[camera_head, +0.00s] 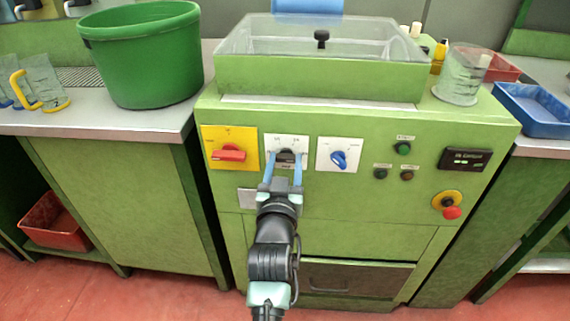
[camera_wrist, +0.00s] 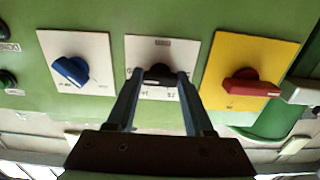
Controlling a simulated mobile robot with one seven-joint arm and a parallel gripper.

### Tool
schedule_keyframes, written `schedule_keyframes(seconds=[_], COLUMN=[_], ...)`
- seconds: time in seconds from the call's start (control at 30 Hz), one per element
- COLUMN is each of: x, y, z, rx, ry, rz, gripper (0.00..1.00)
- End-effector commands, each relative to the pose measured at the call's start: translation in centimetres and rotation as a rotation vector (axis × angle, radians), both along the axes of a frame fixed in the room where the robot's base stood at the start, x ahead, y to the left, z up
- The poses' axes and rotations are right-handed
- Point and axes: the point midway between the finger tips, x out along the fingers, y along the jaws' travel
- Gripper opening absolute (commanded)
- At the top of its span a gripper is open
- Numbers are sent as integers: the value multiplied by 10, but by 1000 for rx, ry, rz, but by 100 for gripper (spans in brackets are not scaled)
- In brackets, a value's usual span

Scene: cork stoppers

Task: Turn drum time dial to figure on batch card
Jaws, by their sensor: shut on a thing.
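The dial (camera_head: 287,155) is a dark knob on a white plate, the middle of three on the green machine front. My gripper (camera_head: 284,163) has its two blue fingers on either side of this knob and is shut on it. The wrist view also shows the dark dial (camera_wrist: 159,73) between the fingers (camera_wrist: 158,82). The marks on its plate (camera_wrist: 188,50) are too small to read, and the fingers cover part of it. I cannot make out a batch card for certain in either view.
A red handle (camera_head: 230,153) on a yellow plate is left of the dial, and a blue knob (camera_head: 339,159) is right of it. Buttons, a display (camera_head: 465,159) and a red stop button (camera_head: 452,212) are further right. A green tub (camera_head: 143,55) stands on the left counter.

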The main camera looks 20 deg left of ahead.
Motion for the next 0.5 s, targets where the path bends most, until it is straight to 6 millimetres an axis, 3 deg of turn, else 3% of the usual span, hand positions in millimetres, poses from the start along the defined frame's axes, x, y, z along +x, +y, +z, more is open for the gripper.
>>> schedule_keyframes(seconds=[0.43, 0.47, 0.5], x=[0, 0, 0], y=[0, 0, 0], z=[-1, -1, -1], rx=[13, 13, 13], ry=[6, 6, 6], rz=[1, 1, 1], gripper=[0, 54, 61])
